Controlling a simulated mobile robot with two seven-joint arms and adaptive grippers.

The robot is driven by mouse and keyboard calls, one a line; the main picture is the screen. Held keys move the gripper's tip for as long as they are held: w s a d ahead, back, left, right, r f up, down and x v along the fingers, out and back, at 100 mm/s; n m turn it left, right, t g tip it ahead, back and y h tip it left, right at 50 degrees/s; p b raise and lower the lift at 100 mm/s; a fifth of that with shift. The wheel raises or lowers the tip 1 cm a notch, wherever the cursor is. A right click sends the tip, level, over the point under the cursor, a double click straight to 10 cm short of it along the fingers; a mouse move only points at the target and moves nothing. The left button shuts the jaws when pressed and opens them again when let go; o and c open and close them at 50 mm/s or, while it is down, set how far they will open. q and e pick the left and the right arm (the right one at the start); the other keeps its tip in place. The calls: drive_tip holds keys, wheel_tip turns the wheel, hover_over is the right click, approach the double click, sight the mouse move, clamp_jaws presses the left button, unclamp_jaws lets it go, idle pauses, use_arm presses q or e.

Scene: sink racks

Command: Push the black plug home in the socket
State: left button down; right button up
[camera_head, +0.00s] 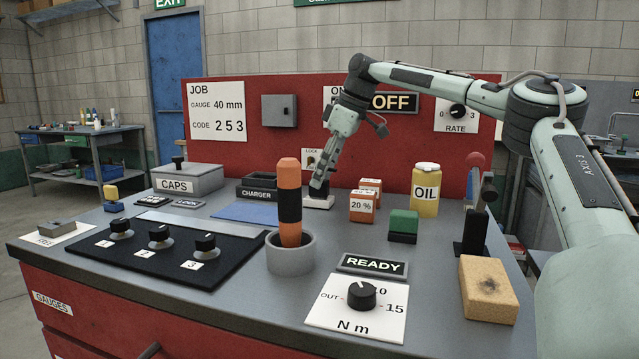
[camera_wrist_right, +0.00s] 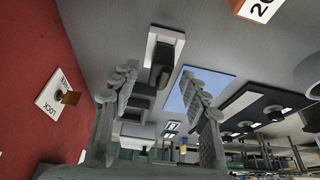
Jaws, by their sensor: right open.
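The white socket block (camera_head: 320,203) stands on the grey bench top, in front of the red panel. My right gripper (camera_head: 318,188) points down at it from above and hides most of what is on it in the head view. In the right wrist view the socket (camera_wrist_right: 151,48) shows as a white-edged block, with the dark plug (camera_wrist_right: 160,72) at it. My right gripper's fingers (camera_wrist_right: 160,78) are apart, one on each side of the plug. How deep the plug sits in the socket I cannot tell. My left gripper is not in view.
The black CHARGER box (camera_head: 257,190) is left of the socket. Orange 20 % boxes (camera_head: 362,208) stand close on the right. A grey cup (camera_head: 290,255) with an orange and black rod is in front. The LOCK plate (camera_head: 312,158) is on the panel behind.

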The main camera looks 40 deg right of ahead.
drive_tip(key=v, duration=0.9)
drive_tip(key=shift+r, duration=0.15)
